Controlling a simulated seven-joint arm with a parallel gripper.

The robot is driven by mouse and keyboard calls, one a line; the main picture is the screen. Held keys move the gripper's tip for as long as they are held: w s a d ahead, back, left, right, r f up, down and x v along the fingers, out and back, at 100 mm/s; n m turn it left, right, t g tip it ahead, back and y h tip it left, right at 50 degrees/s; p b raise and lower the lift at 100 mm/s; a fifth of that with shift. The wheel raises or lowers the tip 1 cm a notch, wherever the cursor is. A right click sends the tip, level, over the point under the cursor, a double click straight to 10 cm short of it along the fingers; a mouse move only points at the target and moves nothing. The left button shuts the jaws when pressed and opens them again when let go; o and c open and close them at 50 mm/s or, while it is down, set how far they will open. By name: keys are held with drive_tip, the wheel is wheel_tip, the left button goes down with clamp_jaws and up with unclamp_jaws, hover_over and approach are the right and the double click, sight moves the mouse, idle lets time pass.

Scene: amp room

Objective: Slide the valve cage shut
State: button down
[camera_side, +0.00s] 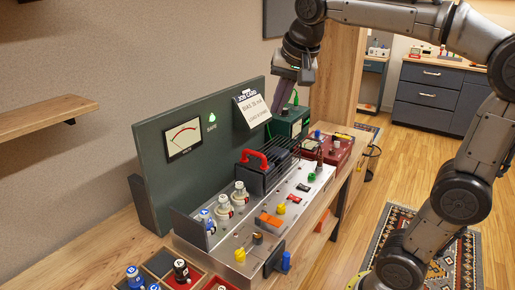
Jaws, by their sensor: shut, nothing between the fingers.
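The valve cage (268,176) is a dark slatted cover with a red handle (256,158) on its left end. It sits over the rear part of the metal amp chassis (300,203). Several valves with white bodies (240,194) stand uncovered on the chassis, to the left of the cage. My gripper (281,107) is shut and empty, pointing down, above and behind the cage and apart from its handle. It is in front of a green box, and its fingertips are small in this view.
A dark green panel with a meter (183,138) and a hanging card (253,109) stands behind the chassis. A green box (291,122) and a red box (334,147) stand at the bench's far end. A divided tray (205,284) with valves lies at the front left.

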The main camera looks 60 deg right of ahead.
drive_tip(key=w+d+m+g, duration=0.1)
drive_tip(key=w+d+m, duration=0.3)
drive_tip(key=w+d, duration=0.45)
drive_tip(key=m+g+h, duration=0.1)
drive_tip(key=m+g, duration=0.2)
drive_tip(key=g, duration=0.1)
hover_over(257, 162)
drive_tip(key=d, duration=0.1)
wheel_tip(257, 162, down, 17)
drive_tip(key=x, duration=0.9)
drive_tip(key=shift+d+f, duration=0.1)
drive_tip(key=shift+f, duration=0.05)
drive_tip(key=a, duration=0.3)
drive_tip(key=shift+r, duration=0.3)
drive_tip(key=shift+a+r, duration=0.1)
drive_tip(key=shift+a, duration=0.35)
drive_tip(key=shift+a, duration=0.1)
drive_tip(key=shift+a, duration=0.3)
drive_tip(key=a, duration=2.8)
drive_tip(key=shift+a, duration=0.35)
